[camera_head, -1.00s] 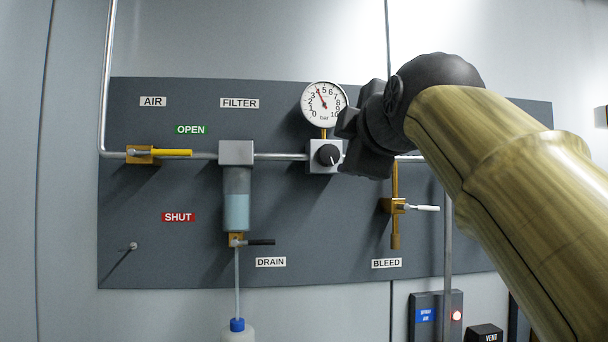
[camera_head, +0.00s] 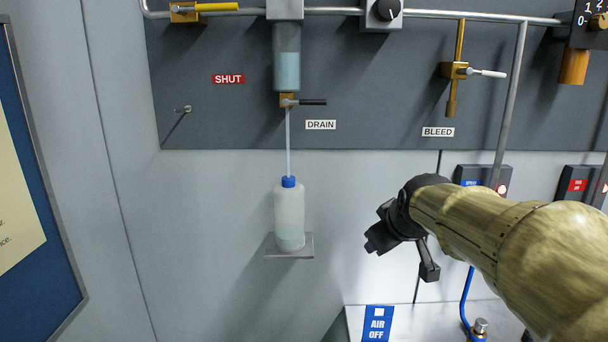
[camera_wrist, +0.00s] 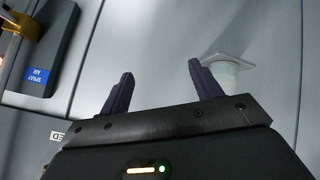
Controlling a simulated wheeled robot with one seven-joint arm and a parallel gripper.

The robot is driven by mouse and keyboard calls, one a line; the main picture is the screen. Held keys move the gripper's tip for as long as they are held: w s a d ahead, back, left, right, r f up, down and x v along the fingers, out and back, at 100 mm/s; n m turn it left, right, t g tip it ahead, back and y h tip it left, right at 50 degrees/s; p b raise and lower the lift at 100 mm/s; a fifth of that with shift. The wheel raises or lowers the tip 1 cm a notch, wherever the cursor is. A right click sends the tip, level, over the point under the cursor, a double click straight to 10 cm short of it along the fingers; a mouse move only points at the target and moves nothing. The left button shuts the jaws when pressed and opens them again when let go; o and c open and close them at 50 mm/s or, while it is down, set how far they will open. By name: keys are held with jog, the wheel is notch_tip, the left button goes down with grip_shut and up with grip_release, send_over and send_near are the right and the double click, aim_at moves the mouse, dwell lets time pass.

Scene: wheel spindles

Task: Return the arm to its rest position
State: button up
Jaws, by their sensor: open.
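My gripper (camera_head: 402,252) hangs in front of the light wall, below the dark panel and right of the drain bottle. In the wrist view my gripper (camera_wrist: 157,82) shows two dark fingers spread apart with nothing between them. My arm comes in from the right edge of the head view. The drain bottle (camera_head: 289,213), pale with a blue cap, stands on a small wall shelf (camera_head: 291,251), apart from my gripper.
The dark panel (camera_head: 375,95) holds the yellow air lever (camera_head: 214,8), the black drain lever (camera_head: 312,102) and the white bleed lever (camera_head: 488,73). A bench with an AIR OFF label (camera_head: 377,326) lies below my arm. The wall between bottle and gripper is clear.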

jog(key=s+f+m+g, duration=0.3)
jog(key=s+f, duration=0.6)
jog(key=f, duration=0.3)
jog(key=s+f+m+g, duration=0.3)
jog(key=s+f, duration=0.5)
jog(key=f, duration=0.5)
jog(key=shift+s+a+f+g, duration=0.25)
jog(key=shift+s+a+g, duration=0.1)
jog(key=shift+a, duration=0.1)
jog(key=shift+c, duration=0.4)
dwell(1.1)
